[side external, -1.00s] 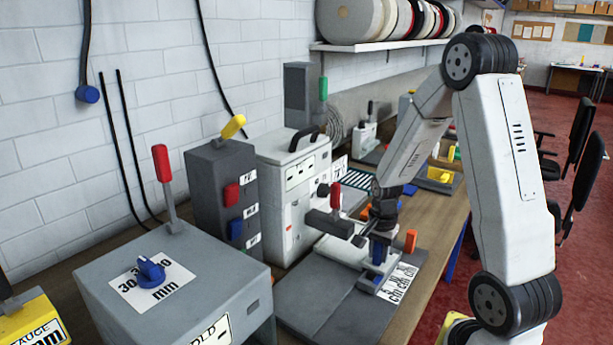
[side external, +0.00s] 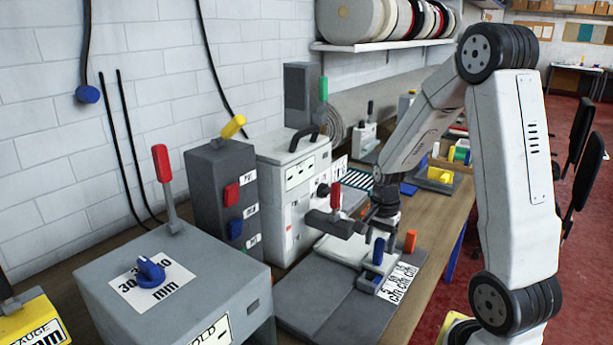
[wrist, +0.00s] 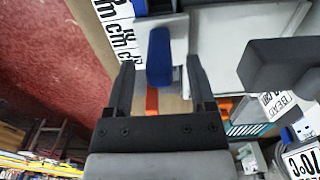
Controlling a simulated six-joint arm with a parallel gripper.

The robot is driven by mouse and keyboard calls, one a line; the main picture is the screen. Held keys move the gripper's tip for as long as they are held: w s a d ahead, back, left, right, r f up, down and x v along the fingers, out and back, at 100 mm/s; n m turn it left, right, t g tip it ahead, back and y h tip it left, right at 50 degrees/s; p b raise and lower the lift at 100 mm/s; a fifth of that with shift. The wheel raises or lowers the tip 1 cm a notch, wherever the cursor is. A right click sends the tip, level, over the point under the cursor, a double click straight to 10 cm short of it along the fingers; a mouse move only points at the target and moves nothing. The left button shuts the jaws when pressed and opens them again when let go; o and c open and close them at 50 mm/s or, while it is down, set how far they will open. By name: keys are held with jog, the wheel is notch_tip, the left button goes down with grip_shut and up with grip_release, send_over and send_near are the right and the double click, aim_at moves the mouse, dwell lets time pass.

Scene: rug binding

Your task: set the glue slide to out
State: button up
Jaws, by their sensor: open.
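A blue upright knob (side external: 378,251) stands on the flat grey machine bed, beside a white strip marked in cm (side external: 399,281). My gripper (side external: 379,234) is open just above the knob. In the wrist view the blue knob (wrist: 159,58) shows between the two fingers of my gripper (wrist: 161,64), with a gap on both sides. I can read no label naming the glue slide, so I cannot tell which control it is. An orange knob (side external: 410,241) stands right of the blue one; part of it shows below the blue knob in the wrist view (wrist: 152,100).
A dark block with a red handle (side external: 335,196) stands close left of my gripper. Left are a white machine (side external: 292,190), a dark tower with red and blue buttons (side external: 220,195) and a grey box with a blue dial (side external: 151,270). The bed's front is clear.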

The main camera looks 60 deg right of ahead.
jog(key=shift+r, duration=2.2)
jog(key=shift+a, duration=0.1)
jog(key=a+f+n+t, duration=0.2)
jog(key=a+n, duration=1.6)
jog(key=a, duration=0.2)
jog(key=shift+w+a+f+t, duration=0.3)
jog(key=shift+w, duration=0.05)
